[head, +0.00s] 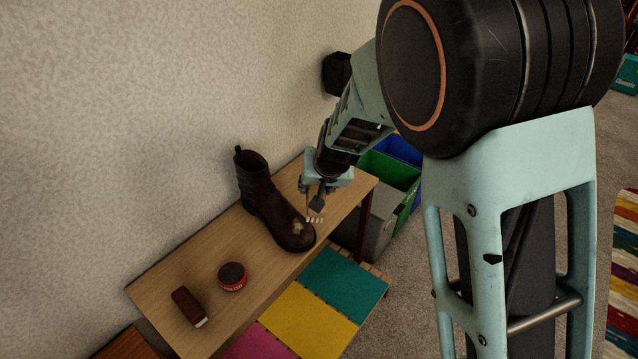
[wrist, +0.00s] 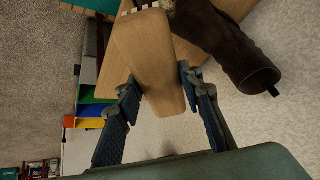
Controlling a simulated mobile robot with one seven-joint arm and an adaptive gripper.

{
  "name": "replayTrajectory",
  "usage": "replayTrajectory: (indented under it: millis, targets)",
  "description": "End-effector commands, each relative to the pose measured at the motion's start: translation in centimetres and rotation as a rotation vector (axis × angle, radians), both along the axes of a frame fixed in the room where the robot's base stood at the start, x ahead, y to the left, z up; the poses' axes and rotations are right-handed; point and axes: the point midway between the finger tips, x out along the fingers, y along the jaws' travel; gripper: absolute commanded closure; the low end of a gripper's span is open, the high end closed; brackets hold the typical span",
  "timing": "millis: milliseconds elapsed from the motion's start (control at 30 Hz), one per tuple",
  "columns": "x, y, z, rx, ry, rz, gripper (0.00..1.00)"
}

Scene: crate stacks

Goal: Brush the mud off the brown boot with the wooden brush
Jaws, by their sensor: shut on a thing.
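The brown boot (head: 262,198) stands upright on the wooden bench, its toe toward the front right. A pale mud patch (head: 298,229) shows on its toe. My gripper (head: 319,190) is just right of the toe, shut on the wooden brush. In the wrist view the brush (wrist: 150,50) lies between the two fingers (wrist: 159,82), with pale bristles at its far end. The bristles (head: 315,219) hang close beside the toe in the head view; I cannot tell whether they touch it. The boot (wrist: 228,42) also shows at the upper right of the wrist view.
On the bench (head: 190,268) a round red tin (head: 232,276) and a dark red-brown block with a pale edge (head: 188,306) lie to the left. Grey, green and blue bins (head: 376,222) stand beyond the bench's right end. The wall (head: 130,120) runs close behind.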

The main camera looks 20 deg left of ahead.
Motion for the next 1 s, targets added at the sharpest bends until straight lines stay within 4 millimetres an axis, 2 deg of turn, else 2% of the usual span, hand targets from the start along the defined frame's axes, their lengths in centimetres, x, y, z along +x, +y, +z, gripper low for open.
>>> replayTrajectory:
  millis: [267,700,1000]
  targets:
    - [0.1,0.5,-1.4,0.003,0.000,0.001,0.85]
    - [0.5,1.2,-5.6,0.003,0.000,0.001,0.85]
    - [0.5,1.3,-5.9,0.003,0.000,0.001,0.85]
